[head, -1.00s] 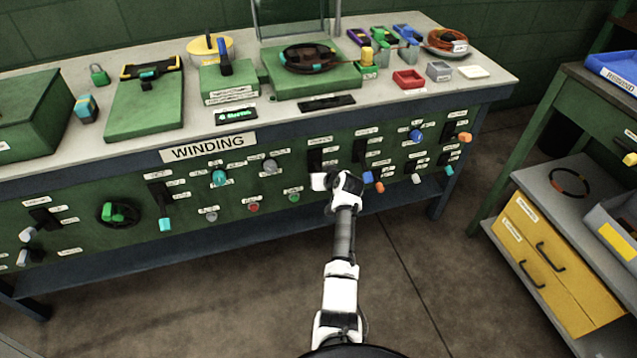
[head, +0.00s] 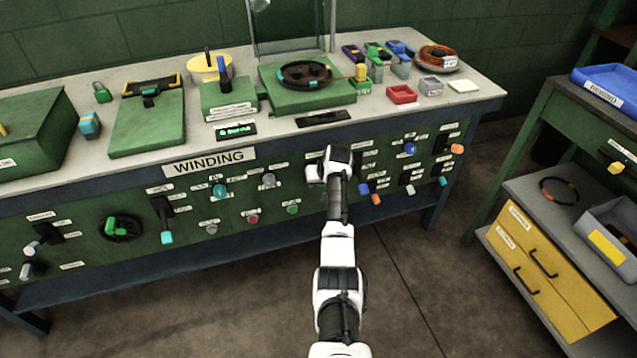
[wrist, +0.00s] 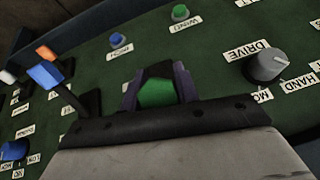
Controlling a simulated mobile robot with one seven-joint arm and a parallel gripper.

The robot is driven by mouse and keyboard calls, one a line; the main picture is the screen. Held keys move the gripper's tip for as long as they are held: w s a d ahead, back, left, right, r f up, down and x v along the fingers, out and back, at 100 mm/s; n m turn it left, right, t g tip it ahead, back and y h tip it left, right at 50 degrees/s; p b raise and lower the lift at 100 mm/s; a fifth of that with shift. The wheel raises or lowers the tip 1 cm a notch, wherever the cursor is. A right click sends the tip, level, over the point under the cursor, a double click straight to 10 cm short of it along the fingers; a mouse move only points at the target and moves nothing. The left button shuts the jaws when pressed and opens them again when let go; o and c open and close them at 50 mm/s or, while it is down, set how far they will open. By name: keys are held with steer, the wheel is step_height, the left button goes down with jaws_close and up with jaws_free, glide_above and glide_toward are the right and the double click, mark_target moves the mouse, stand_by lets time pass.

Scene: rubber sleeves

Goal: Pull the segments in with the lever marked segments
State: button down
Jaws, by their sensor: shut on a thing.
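My gripper (head: 330,166) is at the green control panel, right of the WINDING sign, in the head view. In the wrist view its two dark fingers (wrist: 158,88) are shut on a green lever handle (wrist: 157,94), with one finger on each side. In the head view my gripper and arm hide this handle and most of its mount. The lever's own label cannot be read, so I cannot confirm the "segments" marking.
A grey DRIVE knob (wrist: 266,64), a green button (wrist: 180,13) and a blue button (wrist: 118,41) are near the gripper. A blue-handled lever (head: 363,189) and an orange-handled lever (head: 376,199) stand close on the right. The floor before the bench is clear.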

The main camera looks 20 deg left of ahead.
steer(key=shift+w+r, duration=0.1)
steer(key=shift+r, duration=0.1)
steer(key=c, duration=1.5)
jaws_free()
steer(key=o, duration=0.4)
steer(key=shift+f, duration=0.15)
steer(key=shift+o, duration=0.2)
steer(key=b+v, duration=0.1)
steer(key=v, duration=1.3)
steer(key=shift+b, duration=0.3)
steer(key=shift+a, duration=0.15)
